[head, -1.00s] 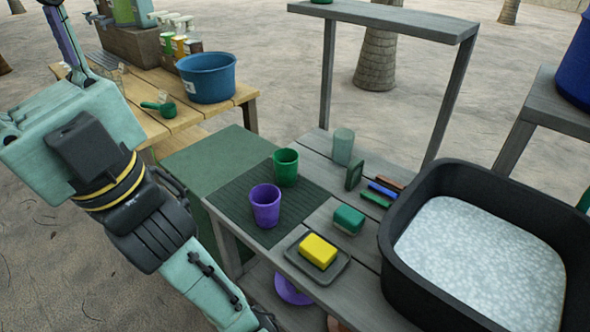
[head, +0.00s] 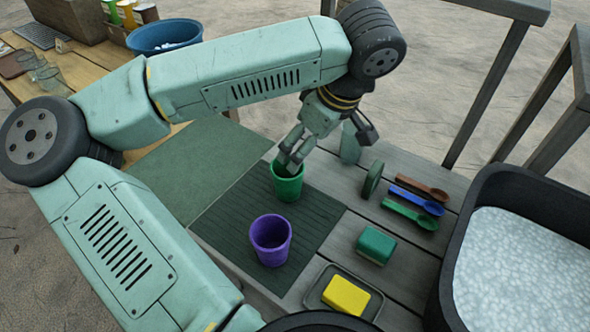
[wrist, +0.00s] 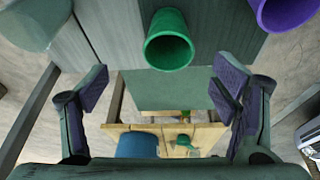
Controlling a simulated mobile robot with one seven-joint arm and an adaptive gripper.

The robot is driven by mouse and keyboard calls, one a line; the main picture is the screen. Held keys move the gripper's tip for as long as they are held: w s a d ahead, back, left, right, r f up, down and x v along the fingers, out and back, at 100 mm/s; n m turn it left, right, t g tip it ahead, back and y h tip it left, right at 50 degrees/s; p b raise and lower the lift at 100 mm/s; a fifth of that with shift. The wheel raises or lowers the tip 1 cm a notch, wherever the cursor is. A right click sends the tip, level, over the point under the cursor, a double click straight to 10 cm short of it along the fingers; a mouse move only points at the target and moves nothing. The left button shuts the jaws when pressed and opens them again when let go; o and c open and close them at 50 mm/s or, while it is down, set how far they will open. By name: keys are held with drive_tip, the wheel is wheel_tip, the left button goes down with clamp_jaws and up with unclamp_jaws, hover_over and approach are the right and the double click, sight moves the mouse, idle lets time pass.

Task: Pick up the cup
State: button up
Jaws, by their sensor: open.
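A green cup (head: 288,187) and a purple cup (head: 271,240) stand upright on a dark ribbed mat (head: 225,222) on the grey table. My gripper (head: 289,160) is open and empty, right by the rim of the green cup and partly covering it in the head view. In the wrist view the green cup (wrist: 168,42) is at the top, centred between the spread fingers (wrist: 162,95) but beyond them. The purple cup (wrist: 285,10) is cut off at the top right there. I cannot tell whether a finger touches the green cup.
A pale green cup (head: 350,147) stands behind, partly hidden by my gripper. Spoons (head: 415,205), a green block (head: 376,245) and a yellow block on a dish (head: 346,295) lie to the right. A black basin (head: 462,225) bounds the right side. A blue tub (head: 165,35) stands on the wooden table.

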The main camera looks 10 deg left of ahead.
sight(288, 180)
drive_tip(key=shift+s+a+p+x, duration=0.2)
drive_tip(key=shift+p+x, duration=0.3)
drive_tip(key=shift+x, duration=1.35)
drive_tip(key=shift+s+a+p+x, duration=0.15)
drive_tip(key=shift+p+x, duration=0.3)
drive_tip(key=shift+x, duration=1.35)
drive_tip(key=shift+s+a+p+x, duration=0.15)
drive_tip(key=shift+p+x, duration=0.35)
drive_tip(key=shift+x, duration=1.35)
drive_tip(key=shift+w+r, duration=0.1)
drive_tip(key=shift+r, duration=0.05)
drive_tip(key=shift+c, duration=0.3)
drive_tip(key=c, duration=1.2)
